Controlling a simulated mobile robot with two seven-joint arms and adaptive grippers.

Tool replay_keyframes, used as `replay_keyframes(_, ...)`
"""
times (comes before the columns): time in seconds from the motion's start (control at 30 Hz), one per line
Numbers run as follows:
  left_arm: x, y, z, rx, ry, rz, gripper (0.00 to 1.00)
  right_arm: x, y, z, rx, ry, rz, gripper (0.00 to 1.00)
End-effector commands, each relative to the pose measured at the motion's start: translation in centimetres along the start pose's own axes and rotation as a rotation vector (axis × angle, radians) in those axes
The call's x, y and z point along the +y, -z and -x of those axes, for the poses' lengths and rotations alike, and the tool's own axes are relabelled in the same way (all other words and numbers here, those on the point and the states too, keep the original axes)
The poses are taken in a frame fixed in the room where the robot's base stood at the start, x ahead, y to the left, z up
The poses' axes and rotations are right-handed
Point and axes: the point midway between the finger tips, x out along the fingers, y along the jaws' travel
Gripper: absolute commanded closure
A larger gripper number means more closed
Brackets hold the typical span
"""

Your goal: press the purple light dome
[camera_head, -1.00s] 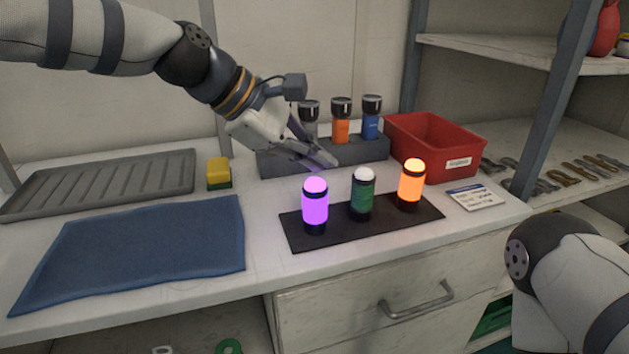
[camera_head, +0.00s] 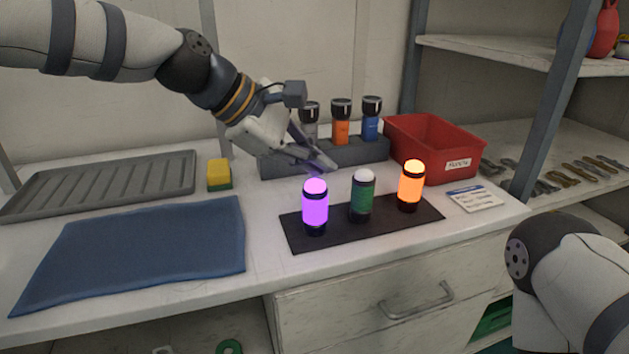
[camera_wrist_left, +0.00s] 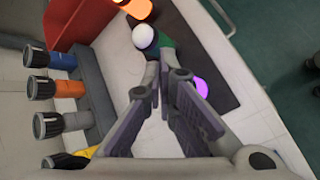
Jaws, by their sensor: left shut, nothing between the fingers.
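The purple light (camera_head: 315,207) glows and stands upright at the left end of a black mat (camera_head: 294,231). Its lit dome (camera_wrist_left: 201,87) shows partly in the left wrist view, beside and partly behind a finger. A green light with a white dome (camera_head: 362,195) stands in the middle of the mat, and a glowing orange light (camera_head: 411,186) stands at the right. My left gripper (camera_head: 328,168) is shut and empty. It is above and behind the purple and green lights, apart from both. My right gripper is out of view.
A grey rack (camera_head: 284,166) with several flashlights stands behind the lights. A red bin (camera_head: 447,155) and a label card (camera_head: 476,196) are at the right. A blue cloth (camera_head: 140,250), a yellow-green sponge (camera_head: 219,175) and a grey tray (camera_head: 100,185) lie at the left.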

Motion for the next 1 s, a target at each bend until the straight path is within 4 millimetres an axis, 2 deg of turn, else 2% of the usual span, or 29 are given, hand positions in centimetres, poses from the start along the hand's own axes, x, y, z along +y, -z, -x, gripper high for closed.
replay_keyframes(1.0, -0.49, 0.50, -0.67, 0.000, 0.000, 0.000, 1.00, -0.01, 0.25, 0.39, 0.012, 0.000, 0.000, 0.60)
